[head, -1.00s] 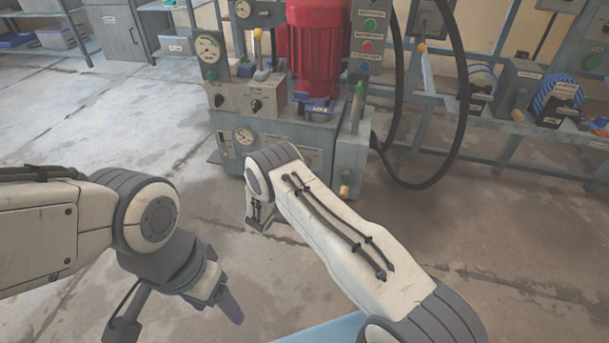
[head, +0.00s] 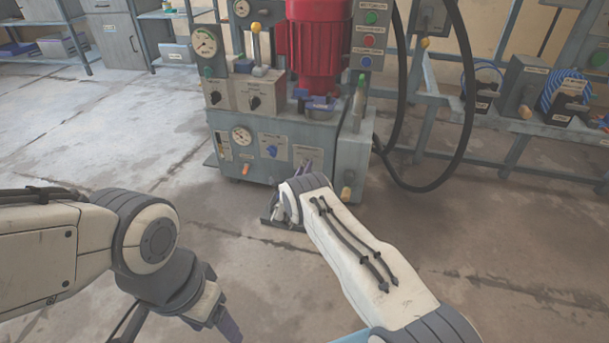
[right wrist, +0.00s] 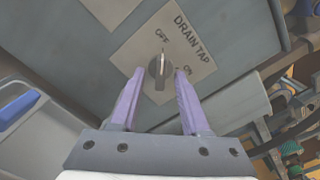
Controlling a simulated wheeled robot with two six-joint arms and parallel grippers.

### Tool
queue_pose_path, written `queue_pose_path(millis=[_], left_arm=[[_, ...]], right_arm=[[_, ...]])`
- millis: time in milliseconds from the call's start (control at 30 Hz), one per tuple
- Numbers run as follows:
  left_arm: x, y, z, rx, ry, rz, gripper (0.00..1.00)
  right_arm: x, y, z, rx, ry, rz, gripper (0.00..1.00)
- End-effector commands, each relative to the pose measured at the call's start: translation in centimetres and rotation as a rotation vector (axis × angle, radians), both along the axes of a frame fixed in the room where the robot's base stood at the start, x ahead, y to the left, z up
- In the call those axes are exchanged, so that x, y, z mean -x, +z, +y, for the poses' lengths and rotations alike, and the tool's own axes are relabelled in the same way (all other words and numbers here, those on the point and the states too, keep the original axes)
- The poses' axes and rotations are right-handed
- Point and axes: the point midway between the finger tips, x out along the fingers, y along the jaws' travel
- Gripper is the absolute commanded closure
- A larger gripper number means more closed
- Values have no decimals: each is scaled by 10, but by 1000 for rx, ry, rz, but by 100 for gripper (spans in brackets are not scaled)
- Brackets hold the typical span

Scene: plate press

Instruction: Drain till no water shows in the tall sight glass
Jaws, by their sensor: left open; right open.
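The drain tap knob (right wrist: 159,71) is a dark grey knob on a label plate (right wrist: 196,30); its light pointer line points toward OFF, with ON to the right. My right gripper (right wrist: 160,72) is open, its purple fingers on either side of the knob with gaps visible. In the head view my right gripper (head: 306,169) is low at the machine's front, partly hidden by its own wrist. A narrow upright strip (head: 225,146), perhaps the tall sight glass, is at the machine's lower left; its water level is too small to tell. My left gripper (head: 229,326) is open, low at left, away from the machine.
Shelving stands behind. The floor at left is clear.

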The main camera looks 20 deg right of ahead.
Motion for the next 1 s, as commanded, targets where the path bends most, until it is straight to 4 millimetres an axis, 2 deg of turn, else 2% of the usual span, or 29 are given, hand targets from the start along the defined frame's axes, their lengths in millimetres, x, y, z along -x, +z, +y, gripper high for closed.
queue_pose_path(millis=[333, 367, 400, 467, 500, 1000], left_arm=[[0, -3, 0, 0, 0, 0, 33], [0, -3, 0, 0, 0, 0, 33], [0, -3, 0, 0, 0, 0, 33], [0, -3, 0, 0, 0, 0, 33], [0, -3, 0, 0, 0, 0, 33], [0, -2, 0, 0, 0, 0, 33]], right_arm=[[-5, 1, -3, 0, 1, -1, 54], [-5, 1, -3, 0, 1, -1, 58], [-5, 1, -3, 0, 1, -1, 73], [-5, 1, -3, 0, 1, -1, 96], [-5, 1, -3, 0, 1, -1, 100], [-4, 1, -3, -73, 0, -49, 100]])
